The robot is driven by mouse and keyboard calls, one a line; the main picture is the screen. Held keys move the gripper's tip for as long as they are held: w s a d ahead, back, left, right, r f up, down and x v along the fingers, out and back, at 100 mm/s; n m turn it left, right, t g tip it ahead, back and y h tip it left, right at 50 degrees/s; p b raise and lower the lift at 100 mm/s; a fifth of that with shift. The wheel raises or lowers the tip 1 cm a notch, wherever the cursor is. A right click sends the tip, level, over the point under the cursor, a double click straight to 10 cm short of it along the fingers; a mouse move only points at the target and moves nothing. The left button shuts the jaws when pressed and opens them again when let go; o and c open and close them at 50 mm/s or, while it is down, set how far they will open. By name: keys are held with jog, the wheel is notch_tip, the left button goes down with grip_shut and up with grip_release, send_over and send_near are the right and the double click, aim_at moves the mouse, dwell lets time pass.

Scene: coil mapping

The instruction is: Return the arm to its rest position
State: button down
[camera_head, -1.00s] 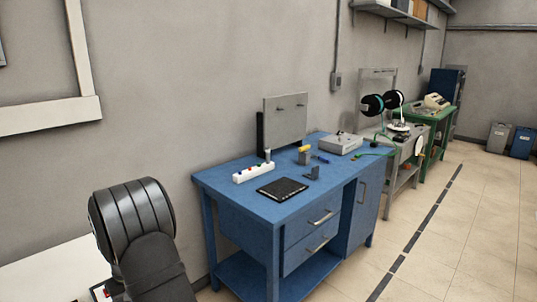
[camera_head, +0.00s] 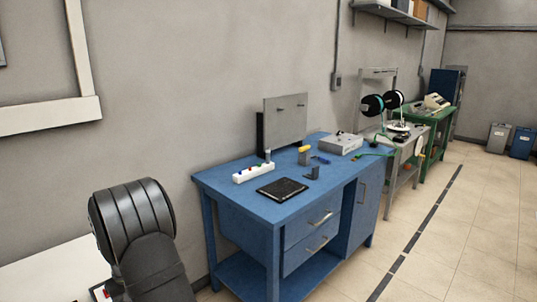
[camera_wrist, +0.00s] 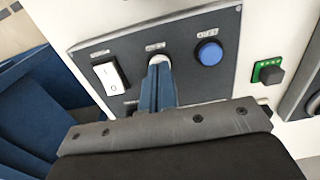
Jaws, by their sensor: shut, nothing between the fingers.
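My gripper (camera_wrist: 159,66) is shut and empty in the wrist view, its two blue-grey fingers pressed together. The fingertips lie over a dark control panel (camera_wrist: 203,88), in front of a round light-coloured part between a white rocker switch (camera_wrist: 111,77) and a blue button (camera_wrist: 209,52). I cannot tell whether they touch it. In the head view my dark arm fills the lower left and the gripper cannot be seen.
In the head view a blue workbench (camera_head: 236,204) holds a black mat (camera_head: 282,189), a white power strip (camera_head: 254,172) and small parts. Open floor (camera_head: 440,260) lies to the right.

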notch_tip(320, 180, up, 13)
dwell(1.3)
jog(key=c, duration=2.1)
grip_release()
jog(key=o, duration=0.4)
jog(key=shift+d+r, duration=0.1)
jog(key=shift+r, duration=0.1)
jog(key=o, duration=1.7)
jog(key=w+d+r+t+y, duration=0.3)
jog(key=d+r+t+y, duration=0.1)
jog(key=r, duration=0.7)
jog(key=shift+w+d, duration=0.15)
jog(key=w+x, duration=0.1)
jog(key=x, duration=0.8)
jog(key=shift+a+r+t+y, duration=0.2)
jog(key=shift+a+t+y, duration=0.05)
jog(key=shift+t+y, duration=0.05)
